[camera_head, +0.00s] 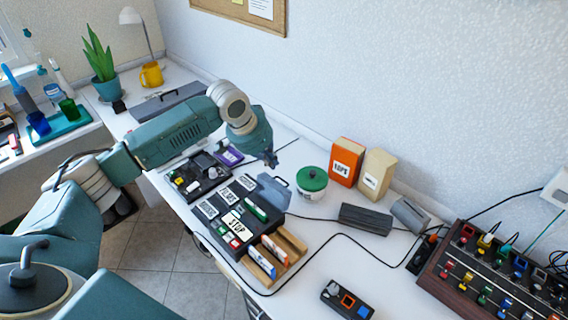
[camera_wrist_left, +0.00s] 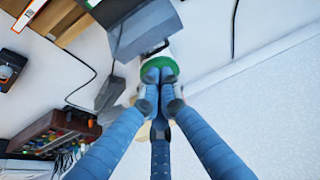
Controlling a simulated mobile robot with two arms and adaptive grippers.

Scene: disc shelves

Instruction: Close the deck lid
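The black deck (camera_head: 215,237) lies on the white table, with labelled panels, coloured buttons and a STOP label. A grey-blue lid (camera_head: 274,191) stands raised and tilted at its back edge; its hinge is hard to make out. In the left wrist view the lid (camera_wrist_left: 146,30) shows at the top with a dark handle at its edge. My left gripper (camera_head: 272,160) is above and behind the lid, apart from it. In the wrist view its blue fingers (camera_wrist_left: 159,88) are drawn together with nothing between them, in front of a green jar top. My right gripper is not in view.
A green-topped jar (camera_head: 312,181) stands close to the lid, with orange (camera_head: 346,161) and tan (camera_head: 375,174) boxes behind it. A wooden holder (camera_head: 290,243) adjoins the deck. Another black device (camera_head: 200,180) lies to its left.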

